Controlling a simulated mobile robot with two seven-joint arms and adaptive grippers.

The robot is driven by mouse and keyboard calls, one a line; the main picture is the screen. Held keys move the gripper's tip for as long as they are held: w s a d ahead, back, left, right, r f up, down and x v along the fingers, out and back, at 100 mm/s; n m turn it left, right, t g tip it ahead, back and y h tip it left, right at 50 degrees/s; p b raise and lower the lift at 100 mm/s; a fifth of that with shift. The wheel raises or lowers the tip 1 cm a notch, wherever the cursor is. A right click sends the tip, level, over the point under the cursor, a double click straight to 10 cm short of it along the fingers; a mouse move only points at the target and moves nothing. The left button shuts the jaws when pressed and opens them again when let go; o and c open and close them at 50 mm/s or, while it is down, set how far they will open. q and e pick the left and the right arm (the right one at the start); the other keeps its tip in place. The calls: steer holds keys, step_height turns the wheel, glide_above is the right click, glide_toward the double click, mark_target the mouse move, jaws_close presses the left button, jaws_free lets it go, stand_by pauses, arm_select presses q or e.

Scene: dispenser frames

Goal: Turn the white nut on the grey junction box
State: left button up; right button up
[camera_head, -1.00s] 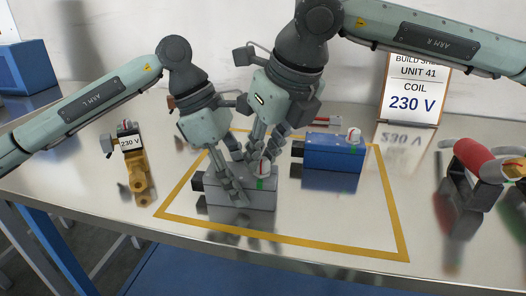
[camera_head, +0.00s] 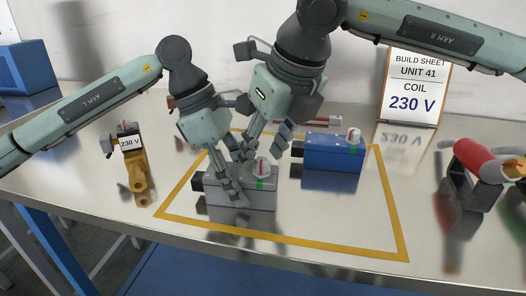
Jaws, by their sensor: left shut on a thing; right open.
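The grey junction box (camera_head: 262,201) sits on the table inside the yellow outline. The white nut (camera_head: 262,168) is on its top, toward the right. A red mark on the nut points roughly upright, above a green stripe on the box front. My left gripper (camera_head: 232,188) is shut on the box at its left half, and its fingers hide part of it. My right gripper (camera_head: 264,146) is open just above and behind the nut, and appears apart from it.
A blue box (camera_head: 334,153) with a similar white nut stands behind right. A red cylinder on a stand (camera_head: 477,163) is at right. A 230 V build sheet (camera_head: 413,88) stands behind. The front right of the outline is clear.

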steer(key=v, duration=1.1)
steer(key=shift+r, duration=0.1)
arm_select(q)
steer(key=o, duration=1.4)
steer(key=v, duration=1.2)
